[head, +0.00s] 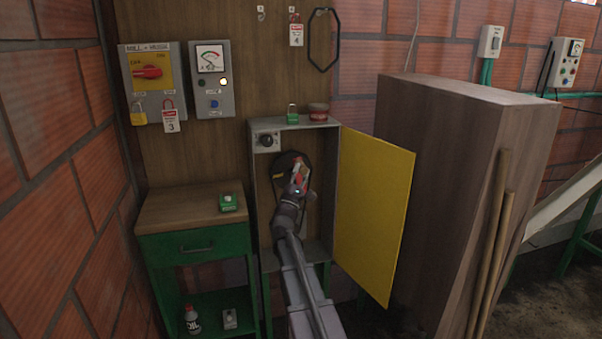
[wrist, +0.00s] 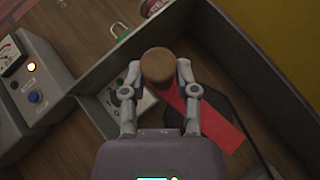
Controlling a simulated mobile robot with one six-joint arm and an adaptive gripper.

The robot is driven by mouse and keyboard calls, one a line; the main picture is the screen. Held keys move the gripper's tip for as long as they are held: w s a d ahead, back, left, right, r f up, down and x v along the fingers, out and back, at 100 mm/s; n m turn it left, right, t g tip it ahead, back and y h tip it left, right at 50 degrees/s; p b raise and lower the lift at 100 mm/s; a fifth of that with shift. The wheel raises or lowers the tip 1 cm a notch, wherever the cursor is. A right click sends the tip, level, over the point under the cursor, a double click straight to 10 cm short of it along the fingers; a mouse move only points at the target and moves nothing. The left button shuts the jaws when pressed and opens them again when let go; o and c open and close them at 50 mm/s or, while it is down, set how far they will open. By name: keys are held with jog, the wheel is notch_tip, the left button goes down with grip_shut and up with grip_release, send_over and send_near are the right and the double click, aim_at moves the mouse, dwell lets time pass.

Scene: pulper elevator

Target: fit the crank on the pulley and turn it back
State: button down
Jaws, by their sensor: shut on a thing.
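The crank has a red arm (wrist: 218,128) and a round brown wooden handle (wrist: 157,64). In the wrist view my gripper (wrist: 156,75) is shut on the handle, and the red arm slants down to the right behind the fingers. In the head view my gripper (head: 299,188) reaches into the open grey box, with the red of the crank (head: 300,171) at its tip. The dark pulley (head: 284,163) is behind the crank, partly hidden by my arm. I cannot tell whether the crank is seated on the pulley's hub.
The yellow door (head: 374,210) stands open to the right of the grey box (head: 254,175). A green padlock (head: 292,114) and a red round thing (head: 318,112) sit on the box top. A wooden-topped green cabinet (head: 175,207) stands left. A large wooden cabinet (head: 430,170) stands right.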

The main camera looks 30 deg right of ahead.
jog(key=shift+s, duration=0.2)
jog(key=shift+s+a, duration=0.2)
jog(key=shift+s, duration=0.3)
jog(key=shift+s+a, duration=0.2)
jog(key=shift+s, duration=0.45)
dwell(0.3)
jog(key=shift+s+a, duration=0.3)
jog(key=shift+s, duration=0.6)
jog(key=shift+s+a, duration=0.3)
jog(key=shift+s, duration=0.6)
jog(key=shift+s+a, duration=0.3)
jog(key=shift+s, duration=0.6)
